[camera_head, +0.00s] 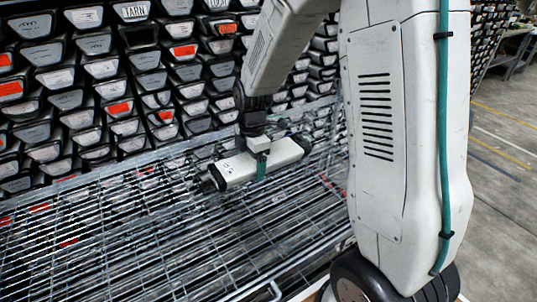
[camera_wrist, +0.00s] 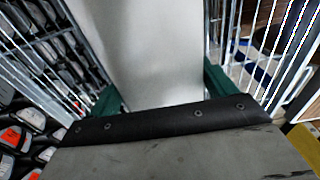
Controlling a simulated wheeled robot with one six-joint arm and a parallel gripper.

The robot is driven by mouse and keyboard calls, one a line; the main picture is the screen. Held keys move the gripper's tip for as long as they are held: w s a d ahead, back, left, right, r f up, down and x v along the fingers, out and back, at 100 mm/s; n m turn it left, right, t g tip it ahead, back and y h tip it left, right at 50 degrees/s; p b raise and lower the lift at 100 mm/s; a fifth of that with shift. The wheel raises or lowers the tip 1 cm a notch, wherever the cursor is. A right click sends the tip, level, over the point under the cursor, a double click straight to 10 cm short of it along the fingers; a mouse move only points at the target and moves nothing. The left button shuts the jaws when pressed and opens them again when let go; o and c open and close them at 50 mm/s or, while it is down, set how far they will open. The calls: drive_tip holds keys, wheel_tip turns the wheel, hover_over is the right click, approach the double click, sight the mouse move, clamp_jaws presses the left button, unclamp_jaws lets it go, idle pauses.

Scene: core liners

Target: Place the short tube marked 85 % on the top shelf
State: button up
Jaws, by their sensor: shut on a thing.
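A short pale grey tube (camera_head: 237,168) with dark ends is held in my gripper (camera_head: 261,168). It lies roughly level, tilted across the picture, over the wire shelf (camera_head: 118,238). Small dark marks show on its left part, too small to read. I cannot tell whether it touches the mesh. In the wrist view the tube (camera_wrist: 150,50) fills the upper middle, between the green fingers of my gripper (camera_wrist: 162,90), which are shut on it. The tube's far end runs out of the picture there.
A rack of several dark liners (camera_head: 75,100) with white and orange end labels stands behind the shelf. The mesh to the left and front of the tube looks bare on top, with items below it. Grey floor (camera_head: 500,190) lies at the right.

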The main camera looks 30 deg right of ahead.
sight(239, 164)
drive_tip(key=a, duration=0.4)
drive_tip(key=shift+a+f, duration=0.1)
drive_tip(key=shift+f, duration=1.85)
drive_tip(key=o, duration=1.8)
drive_tip(key=shift+f, duration=0.1)
